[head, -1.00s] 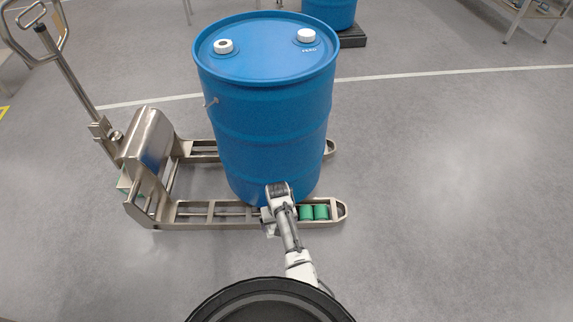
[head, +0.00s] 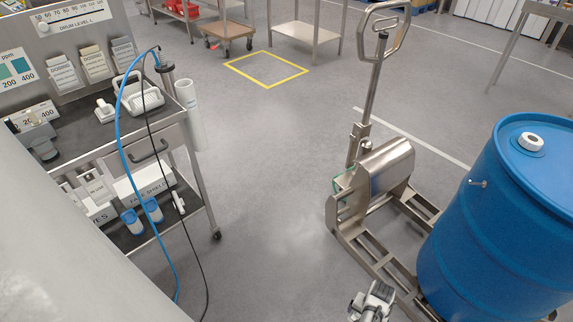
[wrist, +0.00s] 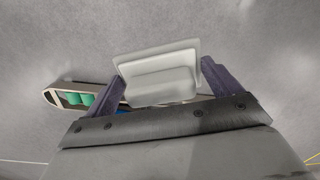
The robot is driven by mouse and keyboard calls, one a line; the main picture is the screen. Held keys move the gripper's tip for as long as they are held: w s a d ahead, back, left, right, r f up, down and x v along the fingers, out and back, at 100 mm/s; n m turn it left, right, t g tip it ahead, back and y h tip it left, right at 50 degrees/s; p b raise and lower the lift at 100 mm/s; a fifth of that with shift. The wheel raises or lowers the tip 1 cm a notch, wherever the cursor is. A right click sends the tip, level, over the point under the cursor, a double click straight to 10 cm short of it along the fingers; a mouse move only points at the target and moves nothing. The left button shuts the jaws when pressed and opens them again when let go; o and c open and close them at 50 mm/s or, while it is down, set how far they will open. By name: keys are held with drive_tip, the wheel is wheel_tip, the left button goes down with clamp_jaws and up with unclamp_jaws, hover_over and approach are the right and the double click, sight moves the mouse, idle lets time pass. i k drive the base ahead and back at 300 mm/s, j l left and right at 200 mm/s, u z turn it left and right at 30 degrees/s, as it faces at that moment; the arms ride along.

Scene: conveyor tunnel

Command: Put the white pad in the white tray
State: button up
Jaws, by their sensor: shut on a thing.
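My gripper shows in the wrist view (wrist: 160,82), its two dark fingers on either side of a pale white pad (wrist: 158,72), shut on it. The pad looks rectangular, with a raised middle. In the head view my gripper (head: 374,300) is at the bottom edge, beside the pallet truck; the pad cannot be made out there. A white tray-like container with a handle (head: 143,103) stands on the top shelf of the cart at left, far from my gripper.
The cart (head: 90,150) holds labelled packets, a small white block (head: 104,110) and lower-shelf boxes. A blue hose (head: 121,130) and black cable hang along its front. The pallet truck (head: 375,180) carries a blue drum (head: 495,230). Clear floor lies between cart and truck.

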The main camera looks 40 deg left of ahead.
sight(141, 99)
drive_tip(key=i+j+u, duration=0.15)
drive_tip(key=j+u, duration=0.25)
drive_tip(key=i+j+u, duration=0.2)
drive_tip(key=u, duration=0.15)
drive_tip(key=i+j+u, duration=0.3)
drive_tip(key=i+j, duration=0.3)
drive_tip(key=i, duration=0.1)
